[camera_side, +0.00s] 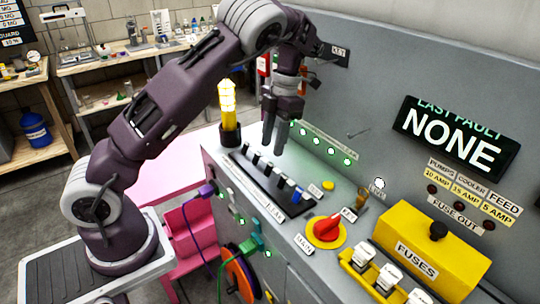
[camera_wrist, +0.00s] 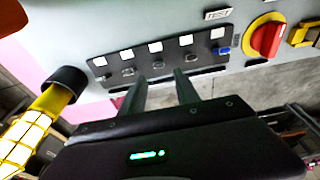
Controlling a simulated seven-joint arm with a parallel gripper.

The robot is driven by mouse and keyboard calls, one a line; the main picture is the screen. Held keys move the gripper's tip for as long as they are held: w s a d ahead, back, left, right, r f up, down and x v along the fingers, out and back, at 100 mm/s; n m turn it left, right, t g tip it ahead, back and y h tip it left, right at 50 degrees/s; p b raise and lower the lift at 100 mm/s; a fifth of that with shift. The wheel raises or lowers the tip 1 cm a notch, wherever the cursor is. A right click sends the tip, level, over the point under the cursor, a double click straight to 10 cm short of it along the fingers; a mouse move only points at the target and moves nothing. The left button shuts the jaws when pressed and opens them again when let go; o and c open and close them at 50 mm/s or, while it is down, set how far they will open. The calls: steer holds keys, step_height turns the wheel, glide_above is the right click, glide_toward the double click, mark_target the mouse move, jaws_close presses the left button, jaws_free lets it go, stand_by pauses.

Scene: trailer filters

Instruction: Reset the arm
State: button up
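My gripper (camera_side: 274,148) hangs fingers-down above the grey console (camera_side: 220,158), near the black switch strip (camera_side: 262,186). In the wrist view my gripper (camera_wrist: 160,80) shows two dark fingers apart, with nothing between them. The strip carries a row of small switches with white tags, and a blue-tipped switch (camera_side: 296,196) at its right end. That blue switch also shows in the wrist view (camera_wrist: 224,50). No contact between the fingers and the switches can be made out.
A lit yellow lamp (camera_side: 228,104) stands left of my gripper. A red knob (camera_side: 326,228) on a yellow plate and a yellow fuse box (camera_side: 430,248) are to the right. A black sign (camera_side: 455,138) reads "LAST FAULT NONE". Plugged cables (camera_side: 250,245) hang on the console's front.

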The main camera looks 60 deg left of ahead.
steer(key=shift+w+r, duration=0.1)
steer(key=shift+r, duration=0.5)
step_height(320, 180, up, 31)
steer(key=w+n+t, duration=0.2)
steer(key=n+t, duration=1.7)
steer(key=s+d+f+n+g, duration=0.3)
steer(key=s+d+f+n, duration=0.1)
steer(key=s, duration=0.5)
steer(key=s+d+f+n+g, duration=0.4)
steer(key=s+f+n, duration=0.3)
steer(key=s+f, duration=0.1)
steer(key=s+d+f+n+g, duration=0.4)
steer(key=s+f+n, duration=0.2)
steer(key=s, duration=0.3)
steer(key=shift+s+d, duration=0.35)
steer(key=shift+s, duration=0.05)
